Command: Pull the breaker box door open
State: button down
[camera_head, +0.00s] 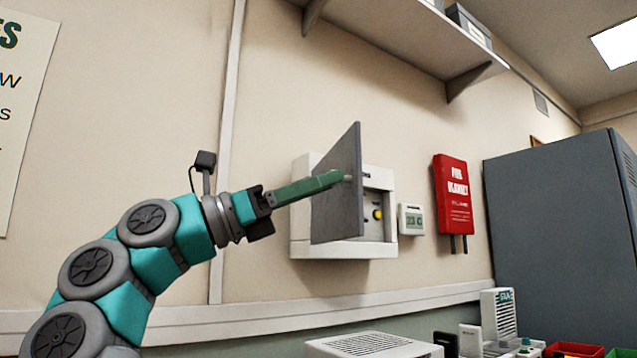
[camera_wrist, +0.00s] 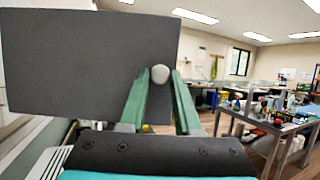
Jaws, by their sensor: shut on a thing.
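The white breaker box (camera_head: 300,238) is fixed to the wall, and its grey door (camera_head: 332,205) stands swung out from it. Part of the interior, with a yellow knob (camera_head: 378,213), shows to the right of the door. The door panel (camera_wrist: 70,60) fills the left of the wrist view. My gripper (camera_head: 346,177) reaches in from the left with long green fingers. It is shut on the pale round door knob (camera_wrist: 160,74), with one finger on each side of it.
A small white thermostat (camera_head: 412,219) and a red fire blanket case (camera_head: 454,195) hang right of the box. A shelf (camera_head: 400,40) is above, a grey cabinet (camera_head: 555,215) at right. A cluttered table (camera_wrist: 285,135) shows in the wrist view.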

jog(key=shift+a+r+t, duration=0.1)
jog(key=shift+r+t, duration=0.1)
jog(key=shift+t, duration=0.1)
jog(key=c, duration=0.6)
grip_release()
jog(key=shift+f, duration=0.15)
jog(key=p+v, duration=0.1)
jog(key=v, duration=0.6)
jog(key=shift+a+f, duration=0.2)
jog(key=shift+a, duration=0.1)
